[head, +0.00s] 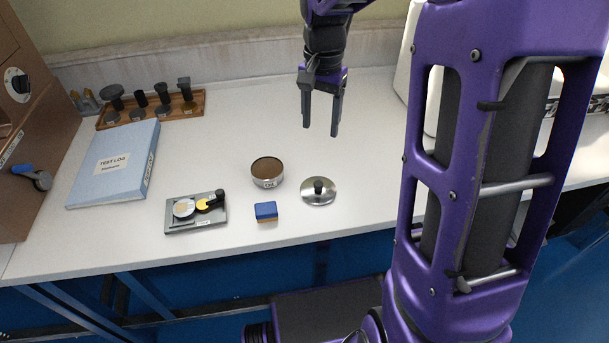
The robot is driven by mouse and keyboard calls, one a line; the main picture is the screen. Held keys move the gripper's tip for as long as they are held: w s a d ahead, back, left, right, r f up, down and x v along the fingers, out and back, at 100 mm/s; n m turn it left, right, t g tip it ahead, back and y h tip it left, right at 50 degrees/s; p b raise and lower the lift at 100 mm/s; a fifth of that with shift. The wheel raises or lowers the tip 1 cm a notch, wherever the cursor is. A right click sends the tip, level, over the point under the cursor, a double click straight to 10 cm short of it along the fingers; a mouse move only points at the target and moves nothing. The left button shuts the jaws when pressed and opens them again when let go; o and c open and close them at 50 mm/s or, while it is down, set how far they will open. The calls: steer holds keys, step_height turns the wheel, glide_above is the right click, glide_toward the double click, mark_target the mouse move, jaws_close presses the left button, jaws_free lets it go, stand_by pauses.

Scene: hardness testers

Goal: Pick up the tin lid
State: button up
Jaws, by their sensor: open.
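My gripper (320,130) is open and empty. Its fingers point down, above and behind the lid in the head view, and touch nothing.
A blue and yellow block (266,211) sits in front of the tin. A grey tray (178,226) with small discs lies left of it. A blue test log binder (116,163) and a wooden rack (160,117) of black-handled pieces are farther left. The bench behind the tin is clear.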

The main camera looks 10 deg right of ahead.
steer(key=b, duration=0.2)
glide_above(318, 183)
steer(key=f, duration=1.1)
steer(key=shift+w+d+f, duration=0.1)
steer(key=shift+w+f, duration=0.15)
steer(key=shift+f, duration=0.15)
steer(key=shift+s+f+b, duration=0.15)
steer(key=shift+f+b, duration=0.15)
steer(key=shift+f, duration=1.05)
steer(key=shift+s+f+b, duration=0.15)
steer(key=shift+f+b, duration=0.1)
steer(key=shift+f, duration=1.1)
jaws_close()
